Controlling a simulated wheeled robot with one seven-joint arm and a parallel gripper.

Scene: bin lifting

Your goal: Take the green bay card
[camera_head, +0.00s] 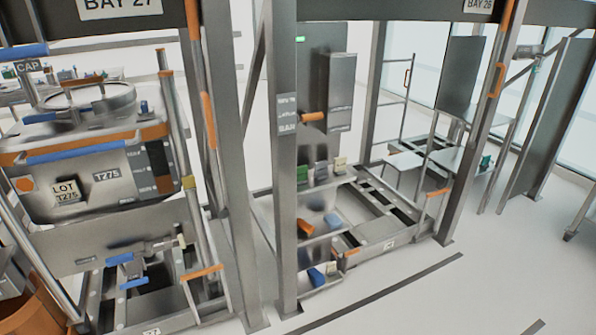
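A small green upright piece (302,174), which looks like the green bay card, stands on a small shelf (325,183) beside the middle post. A darker piece and a pale cream piece (340,164) stand in a row to its right. Its face is too small to read. Another small green item (486,162) is on a table at the far right, and I cannot tell what it is. I do not see my gripper in this view.
A large steel bin (95,180) labelled T275 stands in the left bay under the BAY 27 sign (120,5). Grey posts (285,150) stand near the shelf. A lower shelf (320,280) holds blue and orange items. The floor (470,290) at right is clear.

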